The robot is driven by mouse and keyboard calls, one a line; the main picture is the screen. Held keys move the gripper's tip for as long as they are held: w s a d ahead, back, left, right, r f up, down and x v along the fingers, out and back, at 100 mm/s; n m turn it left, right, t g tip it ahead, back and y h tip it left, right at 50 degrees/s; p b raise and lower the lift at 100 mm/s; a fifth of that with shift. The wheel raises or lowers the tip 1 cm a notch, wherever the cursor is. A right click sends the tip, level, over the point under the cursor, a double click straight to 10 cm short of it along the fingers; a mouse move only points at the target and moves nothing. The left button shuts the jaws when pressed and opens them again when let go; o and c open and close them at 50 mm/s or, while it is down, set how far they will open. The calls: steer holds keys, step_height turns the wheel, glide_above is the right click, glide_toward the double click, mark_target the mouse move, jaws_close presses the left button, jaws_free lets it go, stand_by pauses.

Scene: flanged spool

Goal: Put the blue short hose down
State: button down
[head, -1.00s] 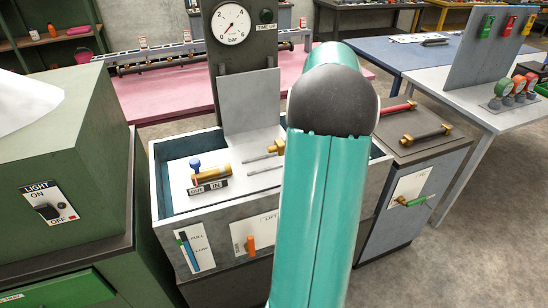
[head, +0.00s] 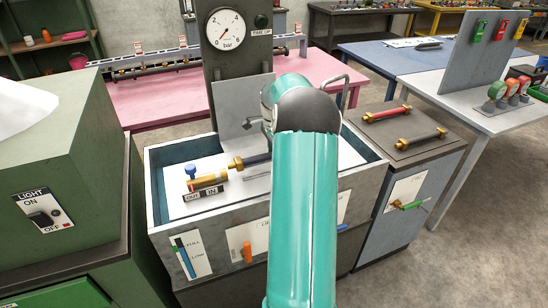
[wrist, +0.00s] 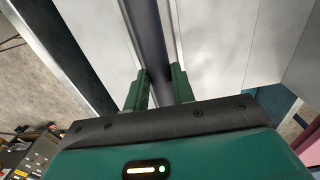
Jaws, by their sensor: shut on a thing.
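The blue short hose (head: 257,159) is dark blue with a brass end fitting (head: 236,163). In the head view it lies across the grey tank (head: 163,226), its fitting close to the right end of a brass valve block (head: 204,181). I cannot tell whether they touch. My arm hides the hose's other end. In the wrist view the dark hose (wrist: 146,30) runs between the green fingers of my gripper (wrist: 158,88), which is shut on it. In the head view my arm hides the fingers.
A cabinet (head: 440,158) right of the tank carries a red hose (head: 387,114) and a dark hose (head: 421,139). A pressure gauge (head: 226,29) stands on a post behind the tank. A green machine (head: 60,150) stands at left. The tank's white floor has free room around the block.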

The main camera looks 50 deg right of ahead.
steer(key=shift+s+f, duration=0.1)
steer(key=shift+f, duration=1.15)
steer(key=shift+f, duration=0.1)
